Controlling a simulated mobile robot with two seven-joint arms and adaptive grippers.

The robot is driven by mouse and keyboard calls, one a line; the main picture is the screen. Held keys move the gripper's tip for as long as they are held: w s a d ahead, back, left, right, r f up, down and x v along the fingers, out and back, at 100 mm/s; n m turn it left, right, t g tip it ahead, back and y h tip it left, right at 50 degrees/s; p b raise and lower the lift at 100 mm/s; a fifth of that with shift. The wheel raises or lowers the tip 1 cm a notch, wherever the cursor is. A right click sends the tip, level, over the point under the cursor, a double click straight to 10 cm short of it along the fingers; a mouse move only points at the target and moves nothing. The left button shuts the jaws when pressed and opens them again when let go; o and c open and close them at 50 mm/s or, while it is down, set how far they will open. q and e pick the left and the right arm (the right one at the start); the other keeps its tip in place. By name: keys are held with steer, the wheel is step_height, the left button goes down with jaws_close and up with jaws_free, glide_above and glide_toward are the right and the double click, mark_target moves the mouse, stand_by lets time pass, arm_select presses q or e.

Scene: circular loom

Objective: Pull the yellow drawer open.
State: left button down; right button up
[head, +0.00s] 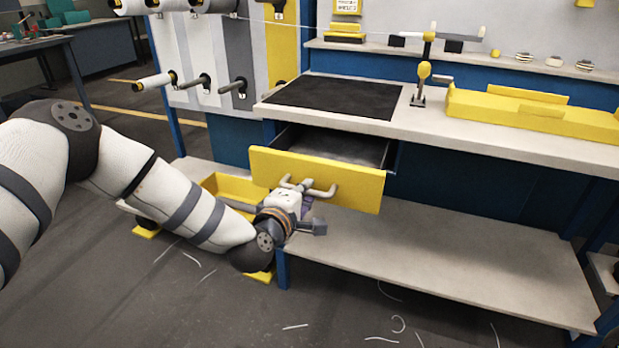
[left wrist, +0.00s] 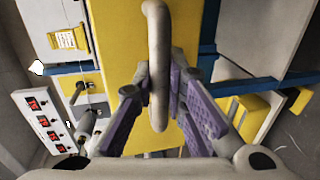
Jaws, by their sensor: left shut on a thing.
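The yellow drawer (head: 357,186) is under the worktop and stands part way out, with its dark inside showing behind the front panel. Its front also shows in the left wrist view (left wrist: 129,70). A pale bar handle (head: 322,191) is on the front; in the left wrist view the handle (left wrist: 158,60) runs between the purple finger pads. My left gripper (head: 300,200) is at the drawer front, shut on the handle, and its fingers (left wrist: 160,92) lie on both sides of the bar. My right gripper is not in view.
The worktop (head: 440,121) carries a black mat (head: 346,97) and a yellow tray (head: 530,115). A lower shelf (head: 440,255) runs under the drawer. A yellow bin (head: 232,187) sits beside my left wrist. Thread scraps lie on the open floor.

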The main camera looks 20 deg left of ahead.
arm_select(q)
steer(key=f+p+v, duration=0.1)
steer(key=p+v, duration=0.1)
steer(key=v, duration=0.4)
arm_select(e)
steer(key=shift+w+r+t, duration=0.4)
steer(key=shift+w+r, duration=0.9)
arm_select(q)
steer(key=c, duration=1.6)
jaws_free()
steer(key=shift+f, duration=0.1)
steer(key=shift+s, duration=0.1)
steer(key=v, duration=1.2)
